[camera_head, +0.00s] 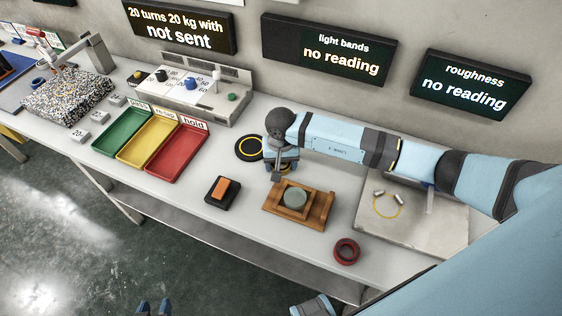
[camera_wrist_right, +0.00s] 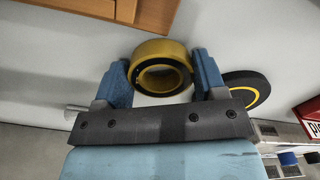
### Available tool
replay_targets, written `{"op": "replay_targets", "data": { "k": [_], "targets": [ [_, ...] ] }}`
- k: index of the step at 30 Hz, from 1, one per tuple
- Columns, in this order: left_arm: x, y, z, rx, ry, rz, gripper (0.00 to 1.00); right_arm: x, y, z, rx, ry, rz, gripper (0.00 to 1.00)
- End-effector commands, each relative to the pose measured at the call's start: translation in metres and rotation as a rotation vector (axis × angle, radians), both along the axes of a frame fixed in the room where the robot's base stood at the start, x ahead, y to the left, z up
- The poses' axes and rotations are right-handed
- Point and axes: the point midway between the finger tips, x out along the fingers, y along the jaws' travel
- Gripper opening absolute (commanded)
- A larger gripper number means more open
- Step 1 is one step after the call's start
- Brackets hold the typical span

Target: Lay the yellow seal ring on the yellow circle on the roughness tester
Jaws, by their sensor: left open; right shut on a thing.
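The yellow seal ring (camera_wrist_right: 161,66), with a dark inner side, sits between the blue fingers of my right gripper (camera_wrist_right: 162,78) in the right wrist view. That gripper is shut on it. In the head view my right gripper (camera_head: 283,170) is over the table, behind the wooden stand, and mostly hides the ring. The roughness tester (camera_head: 430,230) is a grey plate at the right end of the table. The yellow circle (camera_head: 376,210) is a thin outline on it, apart from the ring. My left gripper (camera_head: 154,308) is open at the bottom edge.
A wooden stand (camera_head: 325,210) with a grey-green disc, a red ring (camera_head: 346,251) and a black block with an orange top (camera_head: 222,190) line the front. A black disc with a yellow ring (camera_head: 249,148) lies behind. Green, yellow and red trays (camera_head: 178,150) stand left.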

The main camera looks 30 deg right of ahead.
Motion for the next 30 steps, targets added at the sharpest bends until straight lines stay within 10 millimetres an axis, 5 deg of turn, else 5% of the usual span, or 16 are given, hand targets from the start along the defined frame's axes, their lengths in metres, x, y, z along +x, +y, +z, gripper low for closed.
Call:
{"op": "replay_targets", "data": {
  "k": [9,10,13,23,30],
  "targets": [
    [-0.001,0.000,-0.007,-0.001,0.006,0.000,0.43,0.001,-0.001,-0.005,0.000,-0.001,0.000,0.40],
    [-0.001,0.000,-0.006,-0.001,0.009,0.001,0.43,0.000,0.000,-0.003,0.001,-0.001,0.000,0.69],
    [-0.001,0.000,-0.005,-0.001,0.011,0.000,0.43,0.000,0.000,-0.003,0.001,0.000,-0.001,0.90],
    [-0.001,-0.001,0.000,-0.001,0.006,-0.001,0.43,0.000,0.000,0.001,0.001,0.000,-0.001,0.90],
    [0.000,-0.001,-0.003,-0.003,0.001,-0.001,0.43,0.002,-0.001,0.037,0.000,-0.006,0.001,0.90]
  ]
}}
